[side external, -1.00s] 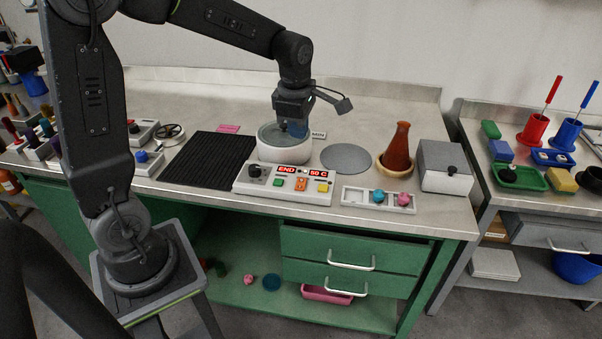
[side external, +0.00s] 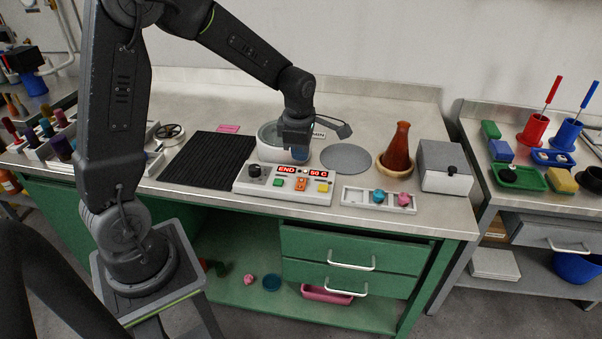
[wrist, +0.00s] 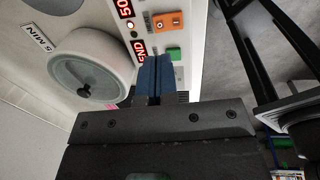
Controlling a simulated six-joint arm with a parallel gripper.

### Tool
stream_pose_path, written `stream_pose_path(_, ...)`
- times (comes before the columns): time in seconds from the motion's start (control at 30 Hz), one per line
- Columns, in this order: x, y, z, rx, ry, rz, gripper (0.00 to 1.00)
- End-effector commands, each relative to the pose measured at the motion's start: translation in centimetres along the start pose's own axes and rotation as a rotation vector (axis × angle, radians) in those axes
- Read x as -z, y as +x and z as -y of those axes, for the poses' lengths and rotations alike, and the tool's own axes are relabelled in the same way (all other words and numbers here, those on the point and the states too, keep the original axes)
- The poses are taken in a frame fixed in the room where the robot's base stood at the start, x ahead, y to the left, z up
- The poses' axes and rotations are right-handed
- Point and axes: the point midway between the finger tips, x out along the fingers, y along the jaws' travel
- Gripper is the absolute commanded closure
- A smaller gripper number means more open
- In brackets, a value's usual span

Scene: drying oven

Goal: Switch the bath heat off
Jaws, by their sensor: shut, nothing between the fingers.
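The control box (side external: 245,187) stands at the bench's front edge. Its red displays (side external: 292,170) read END and 50 C. Its face has a black knob (side external: 254,171), a green button (side external: 279,183), an orange switch (side external: 301,184) and a yellow button (side external: 323,188). The white round bath (side external: 268,133) is just behind it, partly hidden by my gripper. My gripper (side external: 299,155) points down above the box's rear edge, shut and empty. In the wrist view its blue fingers (wrist: 155,72) lie over the panel near the END display, with the orange switch (wrist: 168,22) and green button (wrist: 173,54) beyond. Contact cannot be told.
A black ribbed mat (side external: 208,160) lies left of the box. A grey disc (side external: 346,158), a brown flask (side external: 398,148) and a tray with coloured knobs (side external: 350,195) are to the right. A 5 MIN label (wrist: 36,38) is near the bath.

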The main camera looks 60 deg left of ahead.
Motion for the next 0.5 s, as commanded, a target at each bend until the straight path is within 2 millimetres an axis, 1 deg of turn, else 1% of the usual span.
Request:
stream_pose_path(0.03, 0.1, 1.3, 0.1, 0.005, 0.0, -0.003, 1.0)
stream_pose_path(0.2, 0.1, 4.5, 0.1, 0.004, 0.001, -0.003, 1.0)
stream_pose_path(0.3, 0.1, 5.9, 0.1, 0.003, 0.001, -0.002, 1.0)
stream_pose_path(0.4, 0.0, 6.8, 0.0, 0.002, 0.001, -0.002, 1.0)
stream_pose_path(0.5, 0.0, 7.3, 0.0, 0.0, 0.0, 0.0, 1.0)
